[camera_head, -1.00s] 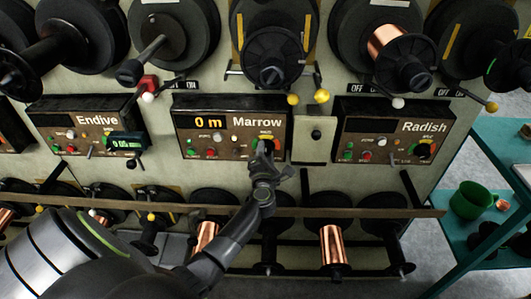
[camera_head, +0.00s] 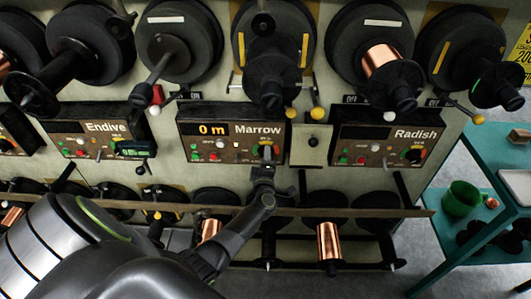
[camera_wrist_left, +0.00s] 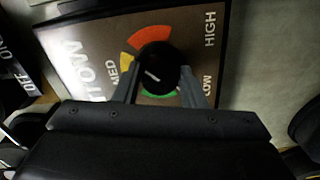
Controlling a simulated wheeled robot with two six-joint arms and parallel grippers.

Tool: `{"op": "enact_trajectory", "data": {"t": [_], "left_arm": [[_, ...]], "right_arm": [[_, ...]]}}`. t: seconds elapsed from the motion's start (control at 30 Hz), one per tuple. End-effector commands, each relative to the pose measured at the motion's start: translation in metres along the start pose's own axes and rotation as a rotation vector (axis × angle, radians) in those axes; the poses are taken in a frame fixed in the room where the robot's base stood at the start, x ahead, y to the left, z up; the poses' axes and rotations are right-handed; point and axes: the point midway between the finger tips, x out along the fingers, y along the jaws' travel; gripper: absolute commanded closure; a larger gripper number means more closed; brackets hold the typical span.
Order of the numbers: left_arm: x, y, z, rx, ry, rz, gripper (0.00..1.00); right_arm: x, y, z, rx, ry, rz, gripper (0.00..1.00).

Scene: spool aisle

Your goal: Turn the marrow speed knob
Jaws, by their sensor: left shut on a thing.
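The Marrow panel (camera_head: 222,150) is at the middle of the head view, its display reading 0 m. My left gripper (camera_head: 265,158) reaches up to the lower right of this panel and hides most of the speed knob there. In the left wrist view the black marrow speed knob (camera_wrist_left: 157,62) sits between the two fingers of my left gripper (camera_wrist_left: 159,78), which are shut on its sides. A short white mark shows on the knob. Orange, yellow and green dial segments surround it, with LOW, MED and HIGH lettering. My right gripper is out of view.
The Endive panel (camera_head: 92,142) is to the left and the Radish panel (camera_head: 372,145) to the right. Large black spools (camera_head: 270,50) hang above. A rail (camera_head: 340,212) and copper spools (camera_head: 328,241) are below. A teal shelf (camera_head: 490,165) stands at right.

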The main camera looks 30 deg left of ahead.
Motion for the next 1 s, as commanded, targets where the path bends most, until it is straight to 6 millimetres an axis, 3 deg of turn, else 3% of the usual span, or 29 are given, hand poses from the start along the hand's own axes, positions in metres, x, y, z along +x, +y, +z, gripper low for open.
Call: {"op": "enact_trajectory", "data": {"t": [0.1, 0.5, 1.0], "left_arm": [[-0.001, 0.002, 0.000, 0.112, -0.001, -0.004, 0.85], [-0.001, 0.000, 0.000, 0.431, -0.001, -0.004, 0.85], [-0.001, -0.002, 0.001, 0.587, -0.002, -0.003, 0.85]], "right_arm": [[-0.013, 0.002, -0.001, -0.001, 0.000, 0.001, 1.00], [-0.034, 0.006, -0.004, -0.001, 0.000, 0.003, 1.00], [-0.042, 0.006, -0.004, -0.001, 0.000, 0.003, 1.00]]}}
